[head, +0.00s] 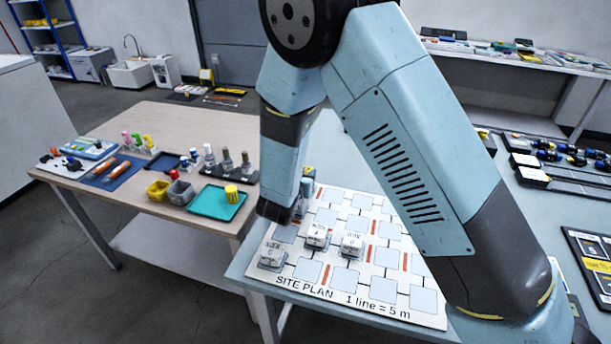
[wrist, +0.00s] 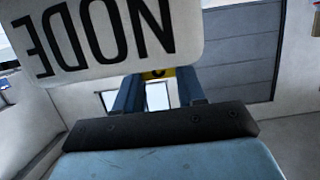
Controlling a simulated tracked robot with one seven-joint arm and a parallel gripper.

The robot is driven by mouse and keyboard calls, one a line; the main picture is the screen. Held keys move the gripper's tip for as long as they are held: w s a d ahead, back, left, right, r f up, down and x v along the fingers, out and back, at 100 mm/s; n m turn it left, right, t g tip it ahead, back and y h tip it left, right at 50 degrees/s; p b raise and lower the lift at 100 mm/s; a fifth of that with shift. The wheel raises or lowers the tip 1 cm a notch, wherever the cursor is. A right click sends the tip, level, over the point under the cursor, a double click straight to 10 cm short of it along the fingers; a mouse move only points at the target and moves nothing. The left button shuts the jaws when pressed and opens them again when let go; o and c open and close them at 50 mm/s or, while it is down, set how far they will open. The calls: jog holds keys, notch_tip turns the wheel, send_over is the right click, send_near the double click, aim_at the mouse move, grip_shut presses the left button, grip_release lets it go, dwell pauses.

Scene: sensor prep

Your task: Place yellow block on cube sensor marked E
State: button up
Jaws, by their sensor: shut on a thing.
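My gripper (wrist: 157,85) points sideways, with its two blue fingers close together. A small yellow patch with a dark mark, apparently the yellow block (wrist: 155,73), shows between the fingertips. Most of it is hidden by a white face printed NODE (wrist: 105,35), upside down and close to the camera; its letter is out of view. In the head view, my gripper (head: 305,190) is at the site plan's back left, partly behind my arm. White sensor cubes stand on the plan: one labelled NODE (head: 272,254), another (head: 317,237) and a third (head: 352,245). I cannot read an E.
The site plan board (head: 345,303) lies on the right table.

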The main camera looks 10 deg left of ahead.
jog(key=shift+f, duration=0.2)
jog(key=o, duration=1.1)
jog(key=shift+s+r, duration=0.1)
jog(key=v, duration=0.7)
jog(key=shift+s, duration=0.15)
